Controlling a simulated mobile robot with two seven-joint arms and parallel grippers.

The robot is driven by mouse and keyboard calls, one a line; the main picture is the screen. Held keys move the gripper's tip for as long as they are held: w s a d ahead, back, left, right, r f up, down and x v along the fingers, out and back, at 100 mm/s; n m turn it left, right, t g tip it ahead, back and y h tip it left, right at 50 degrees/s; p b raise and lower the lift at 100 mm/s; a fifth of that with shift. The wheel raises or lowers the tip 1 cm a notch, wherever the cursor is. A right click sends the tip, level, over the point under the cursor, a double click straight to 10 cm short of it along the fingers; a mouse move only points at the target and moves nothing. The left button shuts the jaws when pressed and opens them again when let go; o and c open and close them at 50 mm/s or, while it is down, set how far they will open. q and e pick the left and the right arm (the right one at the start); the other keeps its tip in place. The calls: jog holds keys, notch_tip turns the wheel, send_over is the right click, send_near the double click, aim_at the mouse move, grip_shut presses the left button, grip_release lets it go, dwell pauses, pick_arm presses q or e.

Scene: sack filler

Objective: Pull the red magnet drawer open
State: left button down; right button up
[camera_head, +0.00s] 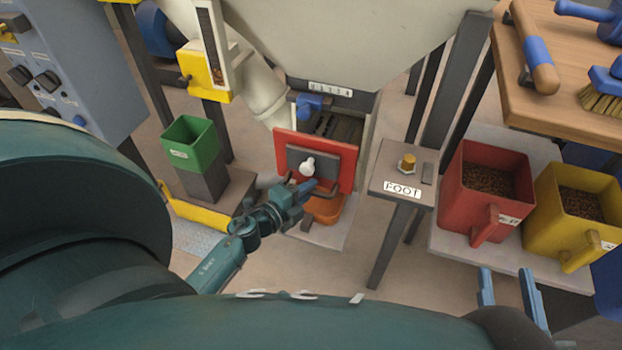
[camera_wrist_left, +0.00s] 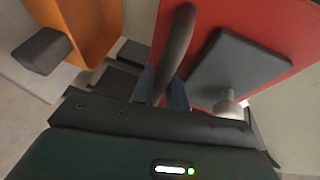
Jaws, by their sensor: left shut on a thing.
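The red magnet drawer (camera_head: 343,163) has a red front panel with a grey plate and a white knob, below the hopper. Behind its top edge a dark slotted interior shows, so the drawer appears to stand partly out of its housing. My left gripper (camera_head: 305,189) is at the lower front of the panel, shut on the dark drawer handle (camera_wrist_left: 179,45). In the left wrist view the red front panel (camera_wrist_left: 225,25) fills the upper right, and the fingers (camera_wrist_left: 162,88) meet the handle's lower end. My right gripper (camera_head: 512,287) is open and empty at the lower right.
An orange part (camera_head: 324,208) hangs just below the drawer. A post labelled FOOT (camera_head: 400,175) stands close to its right. Red (camera_head: 468,190) and yellow (camera_head: 560,220) bins of pellets sit on a shelf at the right. A green bin (camera_head: 192,148) stands left.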

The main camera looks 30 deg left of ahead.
pick_arm(q)
jog(key=s+d, duration=0.1)
jog(key=s, duration=0.6)
jog(key=shift+d, duration=0.4)
jog(key=shift+f, duration=0.1)
jog(key=c, duration=1.4)
grip_release()
jog(key=p+v, duration=0.2)
jog(key=v, duration=1.1)
jog(key=shift+s, duration=0.15)
